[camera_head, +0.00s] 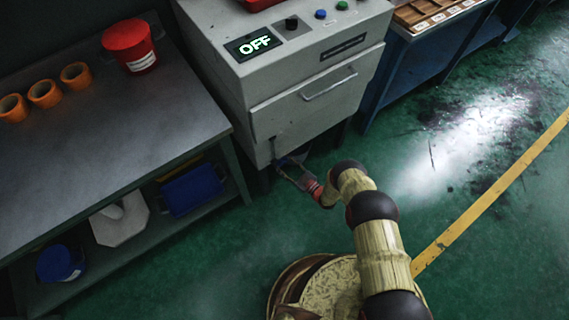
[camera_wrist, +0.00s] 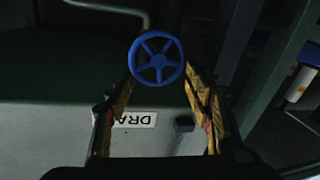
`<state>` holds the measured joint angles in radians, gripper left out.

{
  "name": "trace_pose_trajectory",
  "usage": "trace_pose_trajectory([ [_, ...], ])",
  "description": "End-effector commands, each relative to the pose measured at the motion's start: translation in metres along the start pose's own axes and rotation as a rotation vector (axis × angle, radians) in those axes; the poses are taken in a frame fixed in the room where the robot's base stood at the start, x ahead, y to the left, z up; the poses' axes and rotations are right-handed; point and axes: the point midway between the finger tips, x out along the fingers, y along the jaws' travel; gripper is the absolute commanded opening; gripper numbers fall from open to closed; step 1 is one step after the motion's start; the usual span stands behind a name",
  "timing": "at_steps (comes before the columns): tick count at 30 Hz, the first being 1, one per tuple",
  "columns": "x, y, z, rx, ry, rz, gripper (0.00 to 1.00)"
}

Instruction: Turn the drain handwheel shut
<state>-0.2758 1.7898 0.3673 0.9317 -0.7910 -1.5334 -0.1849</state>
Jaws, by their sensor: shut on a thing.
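The blue drain handwheel (camera_wrist: 158,61), with several spokes, is at the upper middle of the wrist view. My gripper (camera_wrist: 158,76) is shut on the handwheel, with one finger at each side of its rim. In the head view my gripper (camera_head: 291,167) reaches in low under the front of the grey machine (camera_head: 305,105). The wheel cannot be made out clearly there.
The machine's display (camera_head: 253,44) reads OFF. A bent pipe (camera_wrist: 115,10) runs above the wheel. Green floor at the right is open.

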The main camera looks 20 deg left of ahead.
Motion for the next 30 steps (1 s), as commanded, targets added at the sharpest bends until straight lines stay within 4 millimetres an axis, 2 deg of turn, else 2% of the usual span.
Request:
trace_pose_trajectory([
  [5,0.0,0.0009,0.0002,0.012,0.003,0.002,0.26],
  [16,-0.0007,0.0069,0.0019,0.246,0.05,0.013,0.26],
  [27,-0.0007,0.0078,0.0019,0.271,0.055,0.014,0.26],
  [28,-0.0006,0.0079,0.0019,0.271,0.054,0.014,0.53],
  [30,-0.0007,0.0078,0.0019,0.271,0.055,0.014,0.57],
])
